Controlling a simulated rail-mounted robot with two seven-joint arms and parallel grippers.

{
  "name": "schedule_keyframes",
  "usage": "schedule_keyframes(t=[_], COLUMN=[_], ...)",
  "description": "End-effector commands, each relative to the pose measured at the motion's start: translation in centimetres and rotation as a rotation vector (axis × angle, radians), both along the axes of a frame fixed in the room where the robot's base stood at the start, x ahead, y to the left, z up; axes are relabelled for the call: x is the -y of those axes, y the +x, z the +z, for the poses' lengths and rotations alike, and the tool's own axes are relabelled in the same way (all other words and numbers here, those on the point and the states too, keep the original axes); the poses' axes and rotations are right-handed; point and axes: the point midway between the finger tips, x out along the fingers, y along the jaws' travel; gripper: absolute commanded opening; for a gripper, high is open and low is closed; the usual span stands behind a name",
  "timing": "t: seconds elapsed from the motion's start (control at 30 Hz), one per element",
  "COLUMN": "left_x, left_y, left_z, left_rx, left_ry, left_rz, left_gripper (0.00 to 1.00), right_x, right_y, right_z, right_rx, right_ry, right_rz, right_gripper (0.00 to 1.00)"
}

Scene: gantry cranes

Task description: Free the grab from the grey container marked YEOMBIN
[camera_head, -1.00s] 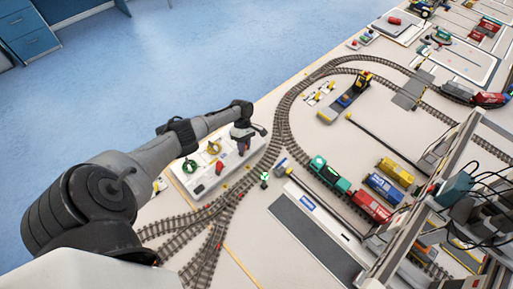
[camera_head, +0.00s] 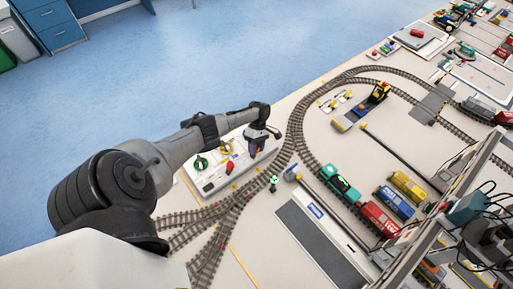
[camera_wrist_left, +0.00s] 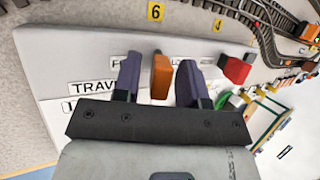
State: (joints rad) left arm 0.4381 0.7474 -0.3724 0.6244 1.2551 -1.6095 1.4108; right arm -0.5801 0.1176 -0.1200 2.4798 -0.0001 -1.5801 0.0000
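My left gripper (camera_head: 257,143) is over the right end of a pale grey control panel (camera_head: 212,183). In the left wrist view my left gripper (camera_wrist_left: 158,82) is open, its two dark fingers on either side of an orange lever (camera_wrist_left: 160,72) with small gaps showing. The panel (camera_wrist_left: 70,55) there carries a partly covered label beginning "TRAV". A red knob (camera_wrist_left: 237,68) stands to the right of the fingers. I cannot make out the grab or a container marked YEOMBIN. My right gripper is not in view.
Curved railway track (camera_head: 296,125) runs beside the panel. Teal (camera_head: 341,183), red (camera_head: 379,219), blue (camera_head: 394,202) and yellow (camera_head: 408,186) rail vehicles stand to its right. A crane frame with cables (camera_head: 470,208) fills the lower right. Blue floor lies beyond the table.

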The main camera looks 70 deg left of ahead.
Motion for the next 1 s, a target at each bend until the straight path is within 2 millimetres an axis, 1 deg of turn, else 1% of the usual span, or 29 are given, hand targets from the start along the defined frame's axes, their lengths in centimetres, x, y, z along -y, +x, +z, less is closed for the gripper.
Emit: schedule_keyframes(t=[0.27,0.37,0.47,0.8,1.0], left_x=[0.0,-0.3,-0.9,-4.0,-5.5], left_y=[0.1,0.3,0.6,2.4,3.2], left_z=[0.1,0.6,1.6,7.1,9.7], left_rx=[0.001,0.003,0.003,0.004,0.002], left_ry=[0.0,0.001,0.0,0.001,0.001], left_rz=[0.0,0.0,0.001,0.002,0.002], left_gripper=[0.43,0.43,0.43,0.43,0.43], right_x=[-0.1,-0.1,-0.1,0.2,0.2], right_y=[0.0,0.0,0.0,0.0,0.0], right_z=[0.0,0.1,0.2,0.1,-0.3], right_rx=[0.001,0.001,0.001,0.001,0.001], right_ry=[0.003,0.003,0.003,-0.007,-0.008], right_rz=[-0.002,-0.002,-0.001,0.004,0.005], right_gripper=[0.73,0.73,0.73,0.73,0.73])
